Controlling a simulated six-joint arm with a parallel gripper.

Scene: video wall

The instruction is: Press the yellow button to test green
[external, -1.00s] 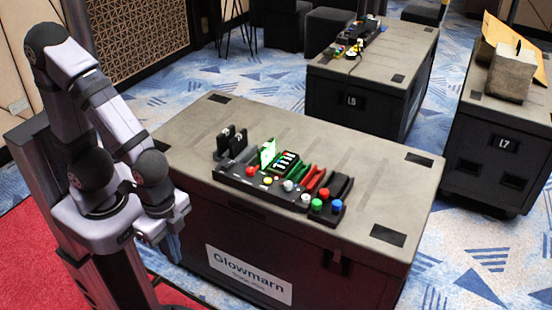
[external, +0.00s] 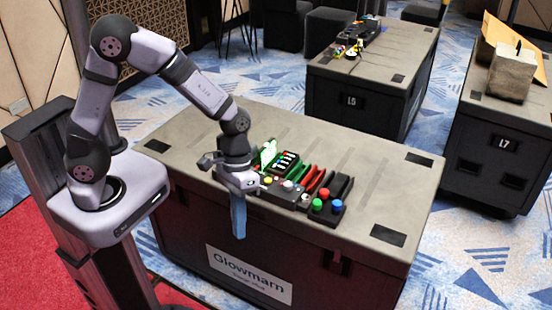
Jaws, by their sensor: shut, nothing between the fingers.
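The control panel (external: 331,214) lies on top of the near case. A small yellow button (external: 267,181) shows on it, just right of my gripper and partly crowded by it. A small upright screen (external: 268,154) on the panel glows green. My gripper (external: 239,234) is shut and empty, its bluish fingers pointing down. In the picture it overlaps the front edge of the case, left of the buttons. I cannot tell its exact height or whether it touches anything. My gripper and wrist hide the left end of the panel.
The panel also carries a green button (external: 317,204), a blue button (external: 337,205), a red button (external: 324,193) and red and black upright parts. The near case (external: 380,190) has bare top behind and right of the panel. Two other cases stand farther back.

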